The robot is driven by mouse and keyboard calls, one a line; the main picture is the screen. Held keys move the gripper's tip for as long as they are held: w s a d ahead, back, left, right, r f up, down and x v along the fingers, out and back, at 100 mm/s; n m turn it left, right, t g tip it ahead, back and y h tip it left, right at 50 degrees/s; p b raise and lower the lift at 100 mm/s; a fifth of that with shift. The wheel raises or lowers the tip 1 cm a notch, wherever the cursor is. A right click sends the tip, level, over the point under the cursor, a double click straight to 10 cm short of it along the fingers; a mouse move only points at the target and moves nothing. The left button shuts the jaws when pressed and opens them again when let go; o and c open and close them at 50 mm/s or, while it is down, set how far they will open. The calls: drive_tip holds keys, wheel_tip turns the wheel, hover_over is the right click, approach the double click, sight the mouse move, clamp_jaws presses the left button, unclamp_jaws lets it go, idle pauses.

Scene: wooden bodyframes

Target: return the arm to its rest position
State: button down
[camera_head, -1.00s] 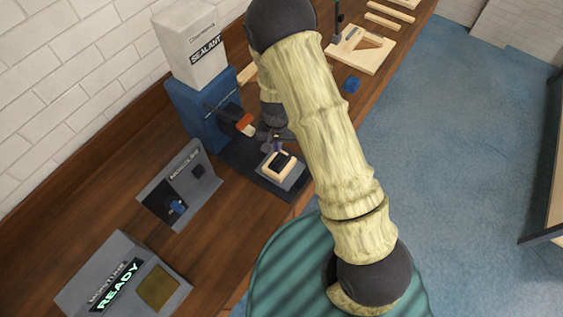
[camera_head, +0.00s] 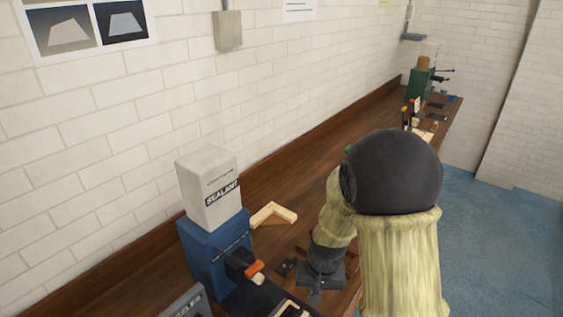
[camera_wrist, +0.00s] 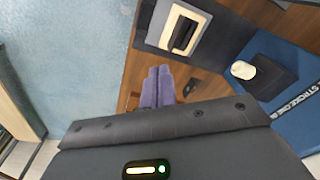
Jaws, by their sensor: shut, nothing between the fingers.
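My arm rises in front of the head camera, with a dark round joint and pale wood-grained links at right of centre. It is bent, and its dark wrist points down over the bench. My gripper (camera_wrist: 158,86) shows two purple fingers side by side, shut and empty, in the wrist view. In the head view the fingers are hidden or too small to tell. In the wrist view a pale block with a black piece on it (camera_wrist: 184,33) lies on a dark plate, beyond and right of the fingertips and apart from them.
A blue machine (camera_head: 205,250) bears a white sealant box (camera_head: 208,188), with an orange-tipped part (camera_head: 254,269) jutting out. A wooden corner piece (camera_head: 273,215) lies behind on the bench (camera_head: 290,190). A green machine (camera_head: 419,87) stands far back. Blue floor (camera_head: 490,240) is clear at right.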

drive_tip(key=s+d+r+n+t+b, duration=0.1)
drive_tip(key=s+d+r+b, duration=0.3)
drive_tip(key=s, duration=0.5)
drive_tip(key=d, duration=0.2)
drive_tip(key=shift+d+t+h, duration=0.3)
drive_tip(key=shift+d, duration=0.05)
drive_tip(key=shift+w, duration=0.1)
